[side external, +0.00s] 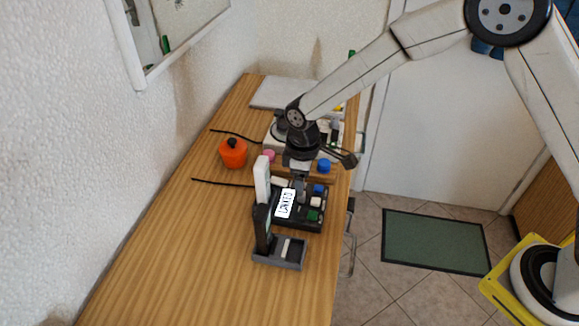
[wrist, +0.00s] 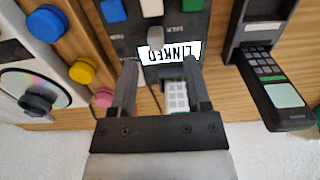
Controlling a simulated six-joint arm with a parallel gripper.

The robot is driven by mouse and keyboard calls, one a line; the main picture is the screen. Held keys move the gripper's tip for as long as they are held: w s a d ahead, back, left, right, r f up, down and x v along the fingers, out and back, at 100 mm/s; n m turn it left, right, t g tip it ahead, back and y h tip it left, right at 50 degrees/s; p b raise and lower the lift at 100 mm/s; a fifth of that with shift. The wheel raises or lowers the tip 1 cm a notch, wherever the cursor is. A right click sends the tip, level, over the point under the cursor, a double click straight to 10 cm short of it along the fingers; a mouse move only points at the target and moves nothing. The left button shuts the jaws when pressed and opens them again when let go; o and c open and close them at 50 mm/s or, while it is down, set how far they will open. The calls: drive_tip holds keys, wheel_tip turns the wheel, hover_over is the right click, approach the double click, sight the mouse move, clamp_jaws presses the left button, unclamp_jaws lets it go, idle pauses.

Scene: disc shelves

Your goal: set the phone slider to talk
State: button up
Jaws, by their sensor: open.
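A dark panel (side external: 300,222) carries blue, white and green caps and a white sign reading LINKED (side external: 284,203). In the wrist view the sign (wrist: 168,52) appears upside down. My gripper (wrist: 160,75) is open over the panel, its fingers pointing at the sign end. A pale keypad handset (wrist: 178,97) shows between the fingers, partly covered. A black phone (wrist: 270,90) with a keypad and pale screen stands in a grey cradle (side external: 292,262), right of my gripper in the wrist view. A white bar (side external: 285,248) shows in the cradle.
An orange pot (side external: 233,153) with a black knob stands left of my arm. Another unit with a disc (wrist: 30,92), blue and yellow knobs (wrist: 82,70) and a pink knob (wrist: 103,97) is beside the panel. The front of the wooden counter (side external: 190,280) is clear. A wall runs along its left.

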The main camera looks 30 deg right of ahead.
drive_tip(key=shift+r, duration=1.25)
drive_tip(key=s+d+r+m+t, duration=0.2)
drive_tip(key=s+d+r+m, duration=0.3)
drive_tip(key=s+d, duration=1.2)
drive_tip(key=m, duration=0.4)
drive_tip(key=shift+t, duration=0.3)
drive_tip(key=shift+w, duration=0.1)
idle(0.4)
